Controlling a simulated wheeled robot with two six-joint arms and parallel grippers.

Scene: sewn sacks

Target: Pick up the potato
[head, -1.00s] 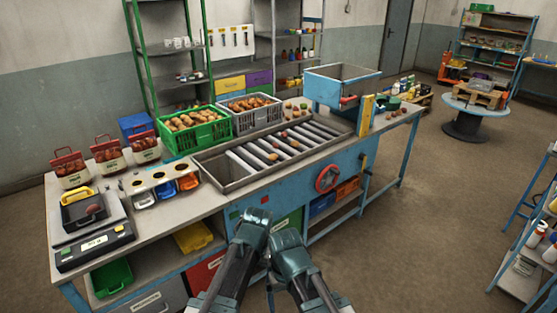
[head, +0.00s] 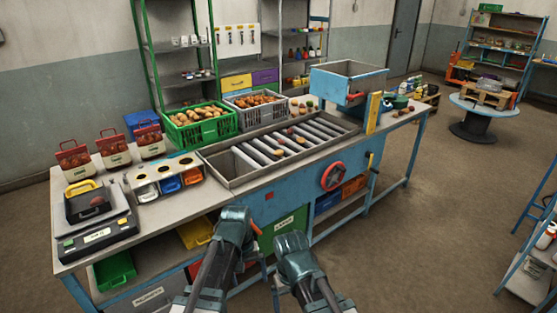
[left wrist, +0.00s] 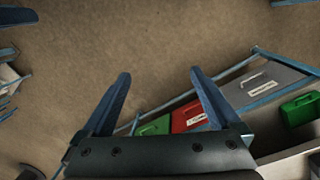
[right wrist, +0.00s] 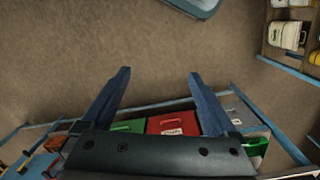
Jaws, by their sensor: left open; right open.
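Several brown potatoes fill the green crate (head: 199,136) at the back of the bench. A reddish lump (head: 97,201), perhaps a potato, lies in the dark tray on the scale. My left gripper (left wrist: 160,73) is open and empty, in front of the bench; its arm (head: 232,225) shows in the head view. My right gripper (right wrist: 159,73) is open and empty, beside the left one. Both are well apart from the potatoes.
A grey crate (head: 257,118) of potatoes stands beside the green one. Sacks (head: 113,150) stand at the bench's left back, near the scale (head: 95,238). A hopper (head: 347,83) stands over the roller table's right end.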

